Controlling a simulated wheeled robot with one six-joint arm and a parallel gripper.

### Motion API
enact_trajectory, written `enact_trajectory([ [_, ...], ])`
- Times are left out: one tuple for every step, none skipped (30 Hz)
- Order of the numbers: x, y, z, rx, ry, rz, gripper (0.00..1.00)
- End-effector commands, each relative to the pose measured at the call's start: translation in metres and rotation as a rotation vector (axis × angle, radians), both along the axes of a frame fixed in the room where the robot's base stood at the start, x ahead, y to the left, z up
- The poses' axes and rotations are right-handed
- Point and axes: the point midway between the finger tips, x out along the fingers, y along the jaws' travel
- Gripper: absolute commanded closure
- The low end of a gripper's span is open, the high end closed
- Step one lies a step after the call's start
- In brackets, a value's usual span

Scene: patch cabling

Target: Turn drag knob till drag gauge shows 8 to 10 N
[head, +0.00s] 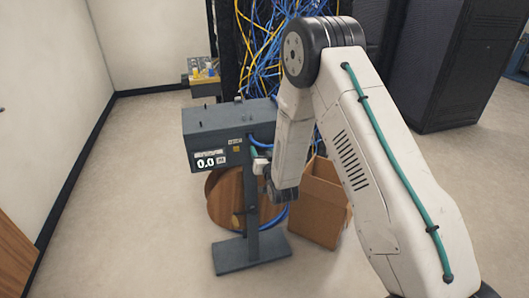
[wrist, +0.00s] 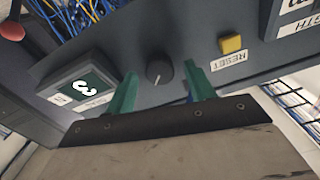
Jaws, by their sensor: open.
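The black round drag knob (wrist: 159,72) is on the dark grey panel, with a pale pointer mark on its face. My gripper (wrist: 160,80) is open, its green fingers one on each side of the knob, with visible gaps. Whether the tips reach knob depth is unclear. Left of the knob, a small gauge (wrist: 85,86) has a dark display with a tilted figure that looks like a 3; its labels are partly unreadable. In the head view my gripper (head: 258,158) is at the right of the grey box (head: 225,122), and the knob is hidden.
A yellow button (wrist: 232,44) labelled RESET is close right of the fingers. A red round part (wrist: 11,30) is at the upper left. The box's front display (head: 206,162) reads 0.0. A wooden reel (head: 222,205) and a cardboard box (head: 320,205) stand behind the stand.

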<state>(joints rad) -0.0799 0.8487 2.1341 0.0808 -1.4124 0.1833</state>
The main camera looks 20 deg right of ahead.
Motion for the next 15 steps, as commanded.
enact_trajectory([
  [-0.0001, -0.0002, 0.0001, 0.0, 0.0, 0.0, 0.46],
  [-0.0001, -0.0002, 0.0001, 0.0, 0.0, 0.0, 0.54],
  [-0.0001, -0.0003, 0.0001, 0.0, 0.0, 0.0, 0.65],
  [-0.0001, -0.0003, 0.0001, 0.0, 0.0, 0.0, 0.74],
  [-0.0002, -0.0004, 0.0001, 0.0, 0.0, 0.0, 0.82],
  [-0.0002, -0.0004, 0.0001, 0.0, 0.0, 0.0, 0.91],
  [-0.0002, -0.0004, 0.0001, 0.0, 0.0, 0.0, 0.91],
  [-0.0002, -0.0005, 0.0002, 0.0, 0.0, 0.0, 0.91],
  [-0.0002, -0.0073, 0.0002, 0.0, -0.001, -0.002, 0.91],
  [-0.0002, -0.0055, 0.0002, 0.001, -0.001, -0.001, 0.91],
  [-0.0002, -0.0048, 0.0002, 0.003, -0.001, -0.002, 0.91],
  [-0.0002, -0.0044, 0.0001, 0.006, 0.0, -0.004, 0.91],
  [-0.0002, -0.0041, 0.0002, 0.009, 0.0, -0.004, 0.91],
  [-0.0002, -0.0039, 0.0001, 0.014, 0.0, -0.005, 0.91],
  [-0.0002, -0.0036, 0.0002, 0.022, 0.0, -0.005, 0.91],
])
